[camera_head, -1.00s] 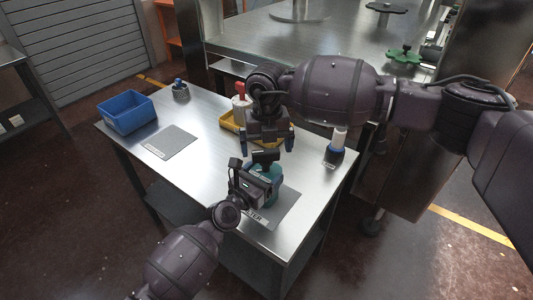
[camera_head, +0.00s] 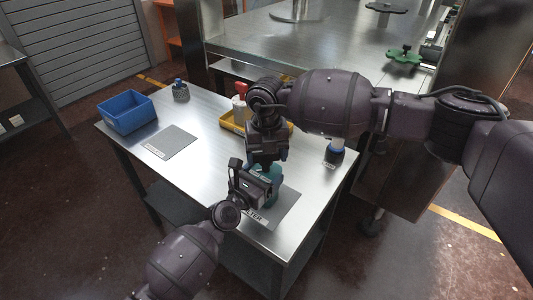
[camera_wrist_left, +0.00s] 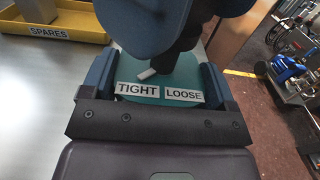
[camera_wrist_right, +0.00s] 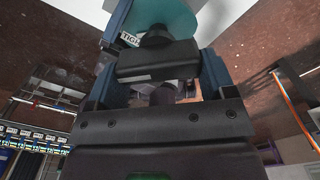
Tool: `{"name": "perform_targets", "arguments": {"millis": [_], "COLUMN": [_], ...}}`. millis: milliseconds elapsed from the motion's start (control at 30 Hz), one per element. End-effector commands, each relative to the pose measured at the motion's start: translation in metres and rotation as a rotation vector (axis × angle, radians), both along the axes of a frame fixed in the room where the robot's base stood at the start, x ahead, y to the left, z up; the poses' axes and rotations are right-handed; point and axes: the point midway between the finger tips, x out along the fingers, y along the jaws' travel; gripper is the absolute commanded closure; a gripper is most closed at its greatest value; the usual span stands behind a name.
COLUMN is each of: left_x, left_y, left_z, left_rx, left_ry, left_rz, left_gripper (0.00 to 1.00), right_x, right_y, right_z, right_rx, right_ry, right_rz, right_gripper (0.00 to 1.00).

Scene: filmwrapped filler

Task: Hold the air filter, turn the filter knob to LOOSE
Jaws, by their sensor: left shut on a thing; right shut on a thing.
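The teal air filter (camera_head: 275,188) stands upright on the grey mat marked FILTER. My left gripper (camera_head: 258,183) is shut on its sides; in the left wrist view the blue fingers flank the filter (camera_wrist_left: 182,73). Labels TIGHT (camera_wrist_left: 137,90) and LOOSE (camera_wrist_left: 184,95) lie on its top. The black filter knob (camera_wrist_right: 160,60) is between the fingers of my right gripper (camera_wrist_right: 163,48), which comes from above and is shut on it. The knob's white pointer (camera_wrist_left: 147,73) lies by the TIGHT label. In the head view my right gripper (camera_head: 267,158) hides the knob.
A yellow SPARES tray (camera_head: 230,121) and a red-and-white bottle (camera_head: 240,100) stand behind the grippers. A blue bin (camera_head: 127,112) and an empty grey mat (camera_head: 172,142) are at left. The table's left-middle is clear.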

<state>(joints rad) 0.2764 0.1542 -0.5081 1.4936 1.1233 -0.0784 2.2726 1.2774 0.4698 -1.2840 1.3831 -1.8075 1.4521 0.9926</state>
Motion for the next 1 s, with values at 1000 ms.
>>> {"name": "perform_targets", "arguments": {"millis": [1000], "left_x": [0.0001], "left_y": [0.0004], "left_z": [-0.0004], "left_rx": [0.000], "left_ry": [0.001], "left_rz": [0.001], "left_gripper": [0.51], "right_x": [0.0039], "right_y": [-0.0059], "right_z": [0.0015], "right_rx": [0.000], "right_ry": [-0.002], "right_rz": [0.687], "right_gripper": [0.47]}}
